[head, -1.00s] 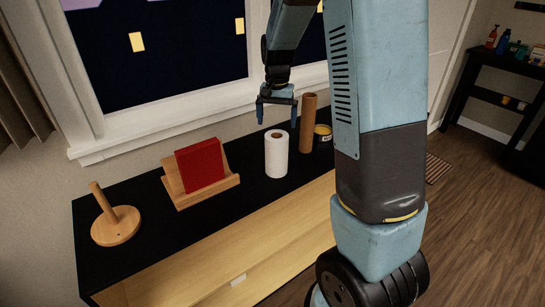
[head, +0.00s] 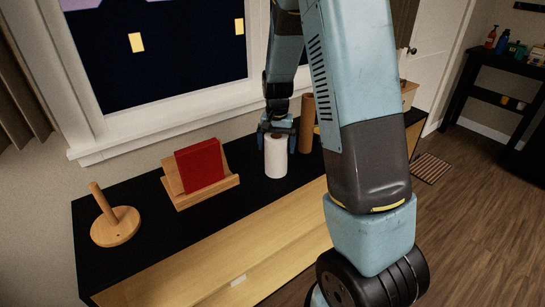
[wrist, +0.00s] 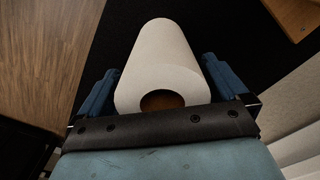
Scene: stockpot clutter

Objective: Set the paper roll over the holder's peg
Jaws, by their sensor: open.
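The white paper roll (head: 276,160) stands upright on the black countertop. The wrist view looks down on the roll (wrist: 160,60), with its brown core opening near the palm. My gripper (head: 276,141) is open, with its blue fingers on either side of the roll's upper part. In the wrist view a gap shows between the roll and my gripper's right finger, while the left finger is close to the roll. The wooden holder (head: 116,228) has a round base and a peg leaning to the left in the picture. It stands at the left end of the counter and is bare.
A wooden stand with a red book (head: 200,165) sits between the holder and the roll. A tall brown cylinder (head: 307,122) stands just right of the roll. The counter (head: 150,190) is clear between the stand and holder. The window lies behind.

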